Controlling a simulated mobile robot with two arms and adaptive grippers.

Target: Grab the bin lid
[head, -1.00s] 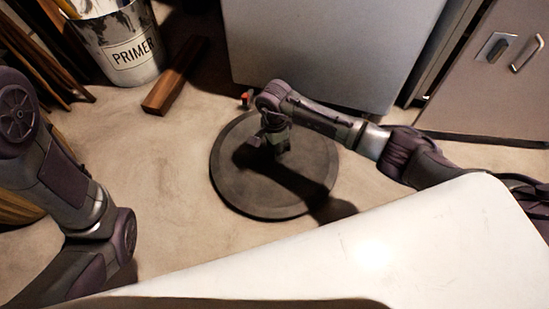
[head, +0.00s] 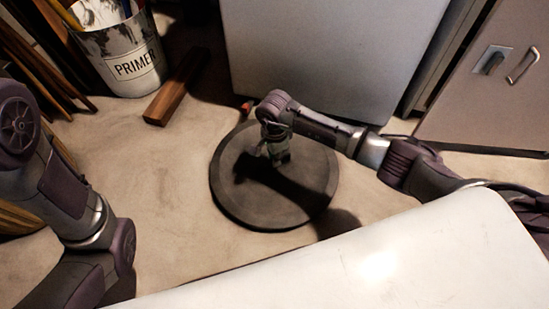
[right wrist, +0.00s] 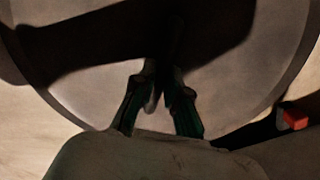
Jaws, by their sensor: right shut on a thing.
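The bin lid (head: 225,190) is a dark grey round disc, seen low in the middle of the head view. My right gripper (head: 266,156) reaches down over its upper middle and is shut on the lid's handle, which the fingers mostly hide. In the right wrist view the lid (right wrist: 235,85) fills most of the picture as a pale disc crossed by dark shadow. The fingers of my right gripper (right wrist: 164,90) are close together over it. Whether the lid is clear of the floor I cannot tell. My left arm shows at the left, but its gripper is out of view.
A white bucket marked PRIMER (head: 133,65) stands at the upper left beside a wooden block (head: 172,92). A grey cabinet (head: 330,55) stands just behind the lid. A small red thing (head: 246,106) lies near the lid's far edge. Bare floor lies left of the lid.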

